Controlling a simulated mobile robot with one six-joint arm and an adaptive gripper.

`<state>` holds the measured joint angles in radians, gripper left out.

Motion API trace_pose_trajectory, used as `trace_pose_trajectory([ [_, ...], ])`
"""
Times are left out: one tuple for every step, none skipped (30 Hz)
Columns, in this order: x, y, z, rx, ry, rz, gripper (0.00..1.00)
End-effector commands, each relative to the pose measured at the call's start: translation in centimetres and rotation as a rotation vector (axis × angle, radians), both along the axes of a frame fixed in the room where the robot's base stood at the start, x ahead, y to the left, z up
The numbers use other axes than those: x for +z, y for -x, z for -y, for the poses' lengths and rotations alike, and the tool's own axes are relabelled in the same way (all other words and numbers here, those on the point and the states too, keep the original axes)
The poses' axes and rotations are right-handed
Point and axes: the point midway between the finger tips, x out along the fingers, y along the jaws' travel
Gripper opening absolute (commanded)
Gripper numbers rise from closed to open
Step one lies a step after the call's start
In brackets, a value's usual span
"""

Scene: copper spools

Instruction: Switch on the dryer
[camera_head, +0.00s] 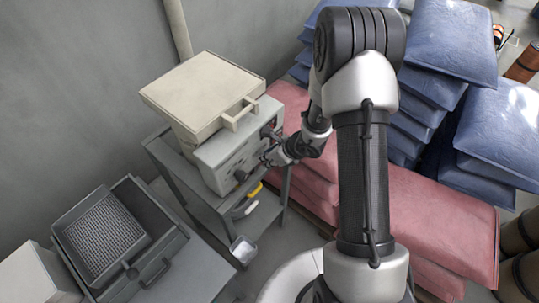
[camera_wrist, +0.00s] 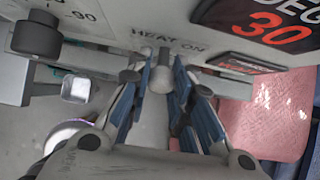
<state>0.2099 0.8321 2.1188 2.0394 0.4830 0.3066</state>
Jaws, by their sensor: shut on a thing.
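The dryer (camera_head: 215,165) is a grey box with a beige handled lid (camera_head: 200,92), standing on a grey cart. Its front panel shows close up in the wrist view (camera_wrist: 125,22), with a "HEAT ON" label, a red "30" display (camera_wrist: 262,25) and a black knob (camera_wrist: 37,38). A small grey rounded switch lever (camera_wrist: 159,79) sticks out below the label. My gripper (camera_wrist: 163,68) has its blue-padded fingers on either side of this lever and is shut on it. In the head view, my gripper (camera_head: 270,157) is at the panel, where it hides the lever.
Pink sacks (camera_head: 440,215) and stacked blue sacks (camera_head: 450,40) lie to the right. A yellow-handled tool (camera_head: 252,192) and a small white cup (camera_head: 243,249) are on the cart's front side. A grey bin with a mesh basket (camera_head: 102,237) stands at left.

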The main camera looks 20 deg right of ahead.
Motion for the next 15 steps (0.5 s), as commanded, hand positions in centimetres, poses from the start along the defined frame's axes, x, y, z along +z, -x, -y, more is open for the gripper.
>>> trace_pose_trajectory([
  [0.12, -0.07, -0.04, 0.001, 0.003, -0.004, 0.0],
  [0.11, -0.07, -0.03, 0.0, 0.005, -0.006, 0.0],
  [0.09, -0.07, -0.01, 0.0, 0.007, -0.01, 0.0],
  [0.08, -0.06, -0.01, -0.001, 0.008, -0.01, 0.0],
  [0.06, -0.07, 0.0, -0.001, 0.009, -0.011, 0.0],
  [0.05, -0.07, 0.0, -0.001, 0.009, -0.012, 0.0],
  [0.03, -0.06, 0.0, -0.001, 0.009, -0.012, 0.0],
  [0.03, -0.06, 0.0, -0.001, 0.009, -0.012, 0.0],
  [0.03, -0.06, 0.01, -0.001, 0.009, -0.012, 0.0],
  [0.02, -0.06, 0.0, 0.0, 0.009, -0.012, 0.0],
  [0.02, -0.06, 0.0, 0.0, 0.009, -0.012, 0.0],
  [0.02, -0.06, 0.0, 0.0, 0.009, -0.012, 0.0],
  [0.02, -0.06, 0.0, 0.0, 0.009, -0.012, 0.0],
  [0.02, -0.06, 0.0, 0.0, 0.009, -0.012, 0.0],
  [0.01, -0.05, 0.0, 0.0, 0.009, -0.012, 0.21],
])
